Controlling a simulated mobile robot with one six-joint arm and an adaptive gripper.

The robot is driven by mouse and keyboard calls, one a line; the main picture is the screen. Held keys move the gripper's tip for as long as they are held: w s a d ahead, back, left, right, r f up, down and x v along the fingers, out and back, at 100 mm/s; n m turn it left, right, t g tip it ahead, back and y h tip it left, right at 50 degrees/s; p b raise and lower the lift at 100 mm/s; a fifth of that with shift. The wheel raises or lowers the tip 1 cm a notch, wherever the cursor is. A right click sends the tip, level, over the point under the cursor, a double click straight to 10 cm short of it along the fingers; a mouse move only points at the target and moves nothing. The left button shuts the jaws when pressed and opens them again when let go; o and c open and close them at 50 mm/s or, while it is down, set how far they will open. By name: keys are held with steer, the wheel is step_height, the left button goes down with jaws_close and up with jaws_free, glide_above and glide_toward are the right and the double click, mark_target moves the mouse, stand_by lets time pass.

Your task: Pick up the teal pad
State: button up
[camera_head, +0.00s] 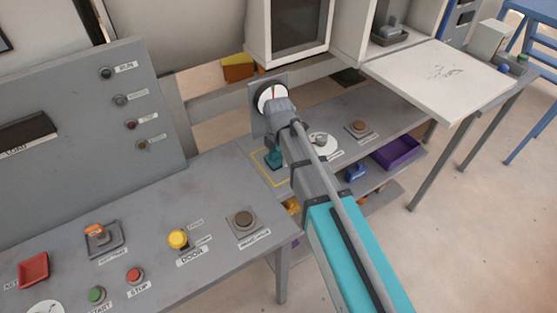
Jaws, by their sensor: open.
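A dark teal piece, which looks like the teal pad (273,159), stands at the yellow outline on the grey bench, just left of my arm. My arm covers part of that area, so its full shape is hidden. My arm reaches in from the lower right, and its far end with my gripper (279,108) shows above and behind the teal piece in the picture. The gripper is open, but its fingers are hard to make out. I cannot tell how far it is from the teal piece.
A control bench at the left carries a yellow door knob (178,239), buttons and a red tray (33,270). A round gauge (268,94) is behind my arm's end. A purple tray (397,153) and blue piece (355,172) lie on the lower shelf. A white open door panel (440,78) juts out right.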

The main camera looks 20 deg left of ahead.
stand_by(0.5)
steer(key=c, duration=0.9)
